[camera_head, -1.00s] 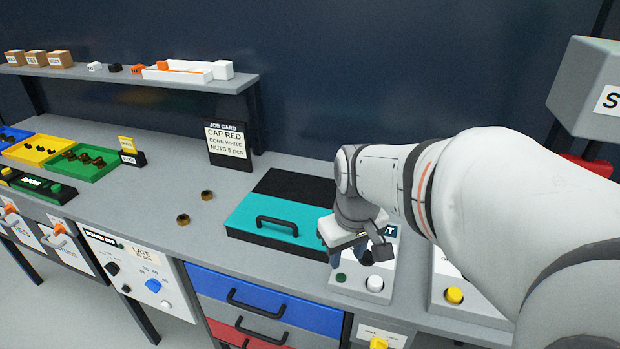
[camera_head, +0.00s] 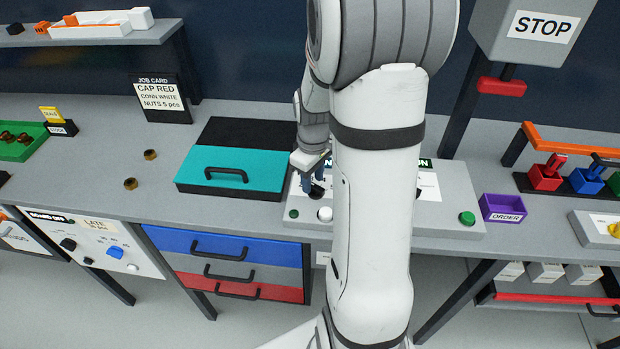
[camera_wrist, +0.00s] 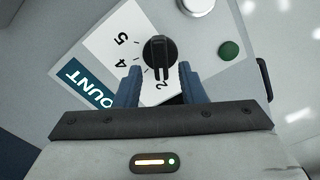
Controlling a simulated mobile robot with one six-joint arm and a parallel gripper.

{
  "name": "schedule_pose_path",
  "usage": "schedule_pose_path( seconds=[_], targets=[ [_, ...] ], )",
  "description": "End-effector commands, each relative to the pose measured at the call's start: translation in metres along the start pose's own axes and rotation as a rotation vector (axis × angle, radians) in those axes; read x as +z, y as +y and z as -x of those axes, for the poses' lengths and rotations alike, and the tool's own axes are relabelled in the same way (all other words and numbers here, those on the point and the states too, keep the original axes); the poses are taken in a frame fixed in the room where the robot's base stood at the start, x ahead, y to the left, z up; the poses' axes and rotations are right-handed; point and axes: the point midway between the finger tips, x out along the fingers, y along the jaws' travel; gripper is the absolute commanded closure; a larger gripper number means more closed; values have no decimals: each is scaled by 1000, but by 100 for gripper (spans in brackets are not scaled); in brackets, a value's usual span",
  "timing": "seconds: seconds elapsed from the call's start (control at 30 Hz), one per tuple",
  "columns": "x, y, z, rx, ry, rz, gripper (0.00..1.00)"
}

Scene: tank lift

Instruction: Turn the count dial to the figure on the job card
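The job card (camera_head: 160,97) stands at the back of the bench and reads CAP RED, CONN WHITE, NUTS 5 pcs. The count dial (camera_wrist: 160,50) is a black knob on a white scale plate; figures 5, 4 and 2 show in the wrist view, beside a teal COUNT label (camera_wrist: 88,85). In the head view my gripper (camera_head: 313,182) is low over the dial panel (camera_head: 290,207), partly hidden by my arm.
A white button (camera_head: 325,214) and a small green button (camera_head: 294,214) sit in front of the dial. A teal lidded box (camera_head: 235,165) stands left of the panel. Two brass nuts (camera_head: 130,184) lie on clear bench. A purple ORDER tray (camera_head: 503,207) is at right.

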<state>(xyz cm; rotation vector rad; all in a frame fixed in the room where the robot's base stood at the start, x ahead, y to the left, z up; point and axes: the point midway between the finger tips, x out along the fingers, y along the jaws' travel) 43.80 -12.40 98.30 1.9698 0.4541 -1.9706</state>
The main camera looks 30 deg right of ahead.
Motion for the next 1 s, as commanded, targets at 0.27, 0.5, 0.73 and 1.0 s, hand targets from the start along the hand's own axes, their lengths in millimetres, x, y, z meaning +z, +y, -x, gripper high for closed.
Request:
schedule_pose_path(
  seconds=[0.27,0.5,0.73,1.0],
  targets=[
    [0,-1,-9,0,0,0,64],
    [0,-1,-9,0,0,0,74],
    [0,-1,-8,0,0,1,93],
    [-2,-4,-8,0,1,1,100]
  ],
)
